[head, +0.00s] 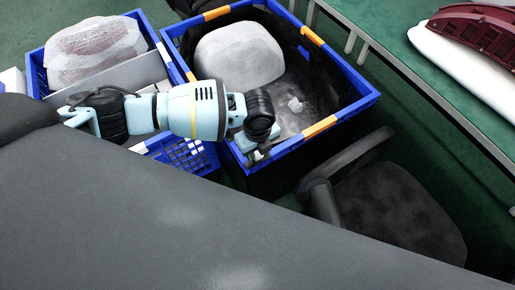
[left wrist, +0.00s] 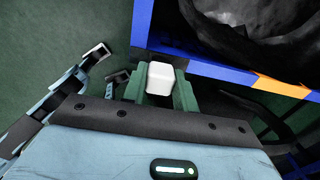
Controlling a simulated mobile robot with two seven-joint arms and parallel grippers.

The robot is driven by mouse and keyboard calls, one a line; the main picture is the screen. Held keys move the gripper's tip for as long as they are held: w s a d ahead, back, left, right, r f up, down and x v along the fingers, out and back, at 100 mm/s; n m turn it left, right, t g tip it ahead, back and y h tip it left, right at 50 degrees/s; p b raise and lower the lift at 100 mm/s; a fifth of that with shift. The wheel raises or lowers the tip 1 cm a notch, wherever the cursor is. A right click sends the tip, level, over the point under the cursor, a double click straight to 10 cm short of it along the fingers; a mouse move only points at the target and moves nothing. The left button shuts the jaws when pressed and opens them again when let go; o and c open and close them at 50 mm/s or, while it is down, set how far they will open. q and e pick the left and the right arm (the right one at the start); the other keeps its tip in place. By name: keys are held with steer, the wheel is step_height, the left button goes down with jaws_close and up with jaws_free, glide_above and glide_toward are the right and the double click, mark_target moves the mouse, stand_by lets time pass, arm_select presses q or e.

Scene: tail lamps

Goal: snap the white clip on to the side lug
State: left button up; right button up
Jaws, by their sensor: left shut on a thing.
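My left gripper (head: 257,156) hangs at the near wall of a blue crate in the head view. In the left wrist view its green fingers (left wrist: 161,92) are shut on the white clip (left wrist: 160,77), a small rounded block standing out between the tips. A dark red tail lamp (head: 475,28) lies at the top right, far from the gripper and cut off by the picture edge. I cannot pick out its side lug. My right gripper cannot be identified in either view.
The blue crate (head: 350,108) with orange corners holds a black liner and a pale wrapped bundle (head: 238,55). Another blue crate (head: 37,75) stands left. A green-topped table (head: 395,45) carries a white padded piece (head: 470,75) beside the lamp. A black chair (head: 395,210) stands before it.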

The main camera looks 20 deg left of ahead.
arm_select(q)
steer(key=shift+p, duration=0.4)
stand_by(0.7)
steer(key=shift+s+f, duration=0.1)
steer(key=shift+f, duration=0.1)
stand_by(0.4)
steer(key=o, duration=1.1)
steer(key=shift+c, duration=0.2)
steer(key=shift+r, duration=0.35)
steer(key=shift+r+p, duration=0.5)
steer(key=shift+r, duration=3.1)
